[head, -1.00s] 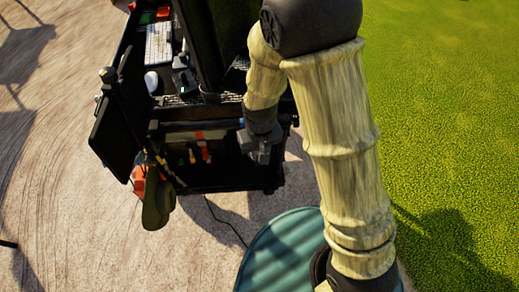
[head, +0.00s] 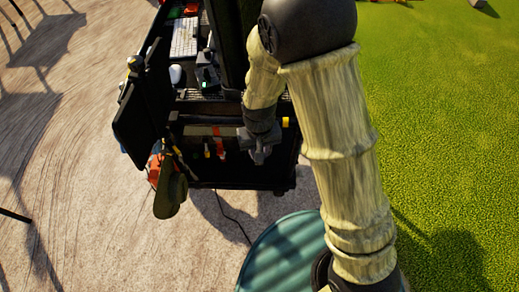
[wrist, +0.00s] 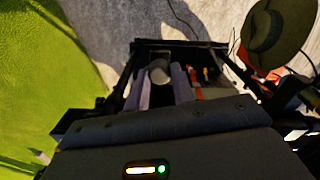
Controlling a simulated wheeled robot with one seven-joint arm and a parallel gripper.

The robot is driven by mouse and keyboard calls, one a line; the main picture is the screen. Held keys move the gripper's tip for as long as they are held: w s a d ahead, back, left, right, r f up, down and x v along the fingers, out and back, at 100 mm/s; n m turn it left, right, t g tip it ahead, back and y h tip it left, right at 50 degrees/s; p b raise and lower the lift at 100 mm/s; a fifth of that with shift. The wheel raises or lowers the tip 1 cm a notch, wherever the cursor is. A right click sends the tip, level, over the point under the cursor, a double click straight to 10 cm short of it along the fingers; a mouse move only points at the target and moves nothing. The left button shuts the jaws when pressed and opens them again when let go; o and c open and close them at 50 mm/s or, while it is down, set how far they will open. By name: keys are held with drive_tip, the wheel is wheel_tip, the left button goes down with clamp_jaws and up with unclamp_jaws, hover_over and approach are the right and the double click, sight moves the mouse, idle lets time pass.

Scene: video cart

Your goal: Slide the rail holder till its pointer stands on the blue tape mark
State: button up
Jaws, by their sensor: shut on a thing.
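My gripper (head: 262,155) is at the cart's front edge, by the horizontal front rail. In the wrist view its two grey fingers (wrist: 162,88) are shut about a pale round piece (wrist: 159,71), which seems to be the rail holder. In the head view my wrist and gripper hide most of the holder. I cannot make out its pointer. No blue tape mark shows now; the stretch of rail behind my gripper is hidden. A yellow mark (head: 285,122) shows just right of my gripper. A red-orange mark (head: 217,132) shows to its left.
The black video cart (head: 235,175) carries a keyboard (head: 184,38) and a white mouse (head: 175,74). Tools with coloured handles (head: 207,152) hang at its front. A dark panel (head: 140,125) and a hat (head: 170,195) are at its left. A cable runs over the ground.

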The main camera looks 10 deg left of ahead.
drive_tip(key=o, duration=0.9)
wheel_tip(320, 180, up, 18)
drive_tip(key=b, duration=0.2)
drive_tip(key=shift+f, duration=0.25)
drive_tip(key=s+d+f+m+t, duration=0.1)
drive_tip(key=d+f+m, duration=0.1)
drive_tip(key=d, duration=0.9)
drive_tip(key=s+d+f+m+t, duration=0.1)
drive_tip(key=d+f, duration=0.3)
drive_tip(key=d, duration=0.8)
drive_tip(key=shift+f+m+t, duration=0.15)
drive_tip(key=shift+m+t, duration=0.15)
drive_tip(key=shift+m, duration=0.6)
